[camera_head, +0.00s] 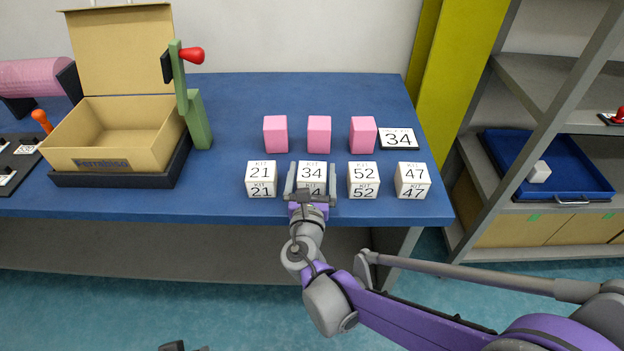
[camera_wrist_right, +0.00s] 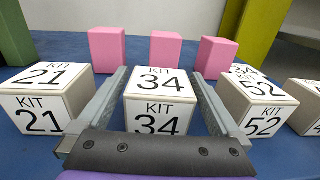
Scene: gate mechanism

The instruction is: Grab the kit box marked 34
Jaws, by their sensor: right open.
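The kit box marked 34 (camera_head: 312,173) is a white cube in the front row on the blue table. My right gripper (camera_head: 311,182) is open, with one finger on each side of this box, and hides part of its front face. In the right wrist view the kit 34 box (camera_wrist_right: 160,92) stands upright between the two open fingers (camera_wrist_right: 160,100), with small gaps on both sides. My left gripper cannot be made out; only a small dark part shows at the bottom edge of the head view.
Kit 21 (camera_head: 261,173) stands to the left, kit 52 (camera_head: 363,175) and kit 47 (camera_head: 412,175) to the right. Pink blocks (camera_head: 319,134) stand behind, beside a card reading 34 (camera_head: 398,139). An open cardboard box (camera_head: 110,140) and green lever (camera_head: 196,115) are further left.

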